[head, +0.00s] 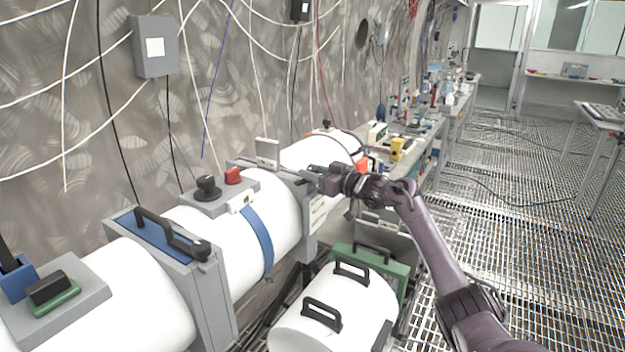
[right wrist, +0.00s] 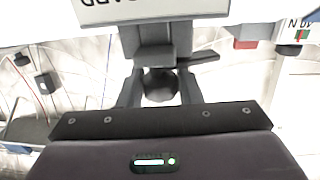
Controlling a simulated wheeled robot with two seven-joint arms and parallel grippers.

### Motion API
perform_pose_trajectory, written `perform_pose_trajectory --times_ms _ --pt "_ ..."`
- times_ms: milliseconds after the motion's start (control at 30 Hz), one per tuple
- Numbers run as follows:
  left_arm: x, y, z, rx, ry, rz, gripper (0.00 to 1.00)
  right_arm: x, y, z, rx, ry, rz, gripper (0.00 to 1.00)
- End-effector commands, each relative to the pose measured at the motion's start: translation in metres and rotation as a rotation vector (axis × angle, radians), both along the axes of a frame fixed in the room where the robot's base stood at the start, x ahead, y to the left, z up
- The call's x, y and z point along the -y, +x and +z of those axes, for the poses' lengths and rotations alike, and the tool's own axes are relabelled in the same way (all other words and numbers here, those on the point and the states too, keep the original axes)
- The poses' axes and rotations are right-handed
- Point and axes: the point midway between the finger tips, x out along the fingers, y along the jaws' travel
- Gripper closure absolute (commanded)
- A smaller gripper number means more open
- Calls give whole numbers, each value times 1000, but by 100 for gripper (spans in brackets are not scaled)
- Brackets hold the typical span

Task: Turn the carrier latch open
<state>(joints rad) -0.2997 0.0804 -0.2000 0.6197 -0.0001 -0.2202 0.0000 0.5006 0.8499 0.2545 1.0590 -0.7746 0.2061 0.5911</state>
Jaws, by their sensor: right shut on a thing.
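The carrier latch (right wrist: 155,48) is a dark grey block with a short lever sticking out to the right, below a pale upside-down label in the right wrist view. My right gripper (right wrist: 160,88) is shut on the latch, one finger on each side of a dark rounded part. In the head view my right gripper (head: 318,181) is at the grey carrier frame between two white cylinder sections. There the gripper hides most of the latch, and I cannot tell how far it is turned. My left gripper is not in view.
A red button (head: 233,176) and a black knob (head: 207,188) sit on the long white cylinder. The grated floor at right is mostly clear.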

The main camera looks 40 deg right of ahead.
Motion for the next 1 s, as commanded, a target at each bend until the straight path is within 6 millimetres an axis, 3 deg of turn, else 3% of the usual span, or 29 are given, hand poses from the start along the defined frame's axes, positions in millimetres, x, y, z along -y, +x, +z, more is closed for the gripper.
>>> perform_pose_trajectory --times_ms 400,1000 --pt "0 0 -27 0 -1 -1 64 2 0 3 10 -2 151 91" --pt "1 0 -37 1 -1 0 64 1 1 4 9 -3 226 91"
